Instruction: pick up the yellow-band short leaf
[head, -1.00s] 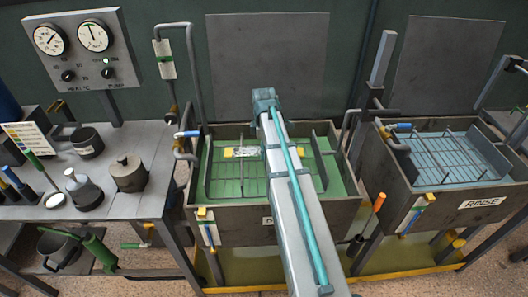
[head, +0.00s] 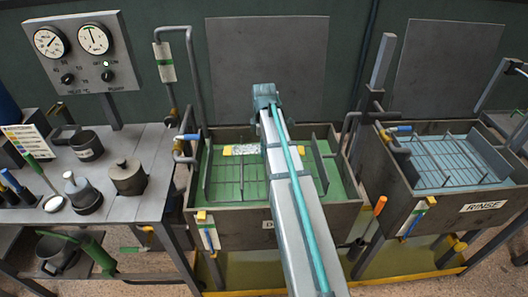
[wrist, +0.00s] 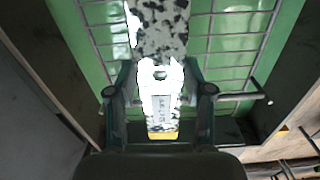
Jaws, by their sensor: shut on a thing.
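The yellow-band short leaf (head: 245,150) is a flat speckled black-and-white strip with yellow at its end, over the green liquid of the left tank in the head view. In the wrist view a speckled strip (wrist: 158,35) runs away from me, and a brighter part with a hole and a yellow end (wrist: 162,135) lies close between my fingers. I cannot tell whether these are one piece. My gripper (wrist: 158,90) is shut on the leaf, with a finger on each side. In the head view my arm hides the gripper.
The left tank (head: 225,227) has dark walls, and a wire rack (wrist: 235,45) lies under the leaf. The rinse tank (head: 470,204) stands to the right. A bench (head: 125,205) with pots and tools stands to the left. Pipes rise beside the tanks.

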